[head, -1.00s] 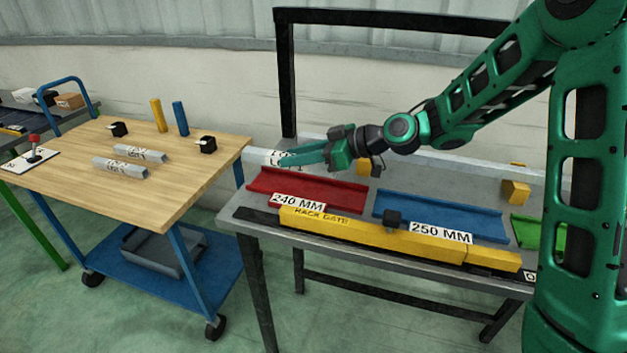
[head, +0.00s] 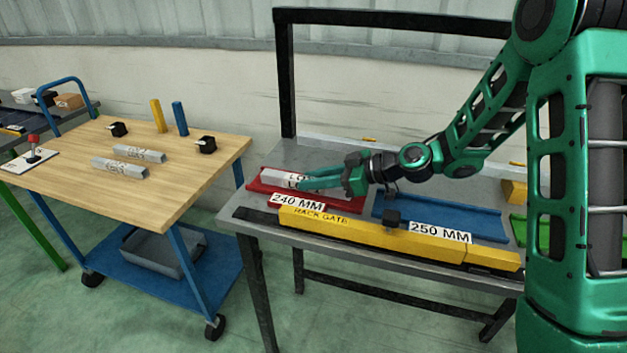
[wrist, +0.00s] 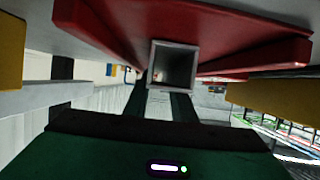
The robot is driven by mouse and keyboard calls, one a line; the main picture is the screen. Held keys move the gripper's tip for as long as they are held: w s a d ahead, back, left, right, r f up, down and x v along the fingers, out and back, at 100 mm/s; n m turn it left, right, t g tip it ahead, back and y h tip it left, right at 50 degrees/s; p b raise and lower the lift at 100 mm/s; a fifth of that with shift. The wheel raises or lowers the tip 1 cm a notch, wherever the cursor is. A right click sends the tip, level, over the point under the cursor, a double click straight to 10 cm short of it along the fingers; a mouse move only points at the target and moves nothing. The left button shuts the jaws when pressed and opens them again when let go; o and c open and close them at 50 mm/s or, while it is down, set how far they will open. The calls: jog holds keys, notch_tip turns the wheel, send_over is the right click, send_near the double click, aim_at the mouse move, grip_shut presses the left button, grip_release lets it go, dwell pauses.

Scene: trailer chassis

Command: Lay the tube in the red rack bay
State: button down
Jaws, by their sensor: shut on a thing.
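The grey square tube (head: 273,176), with a partly hidden label starting "LO", lies lengthwise at the red rack bay (head: 256,187), low over or in its channel. I cannot tell whether it touches the bay floor. My gripper (head: 308,182) is shut on the tube, reaching in from the right. In the wrist view the tube's hollow square end (wrist: 173,66) sits between my fingers (wrist: 170,103), and the red bay (wrist: 225,45) is close beside it.
The yellow rack gate (head: 370,232) runs along the front of the bays. A blue bay (head: 450,218) and a green bay (head: 518,228) lie to the right. Two grey tubes (head: 120,168) (head: 138,153) rest on the wooden cart (head: 190,175) at left.

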jog(key=shift+f, duration=0.1)
jog(key=c, duration=1.5)
grip_release()
jog(key=v, duration=1.2)
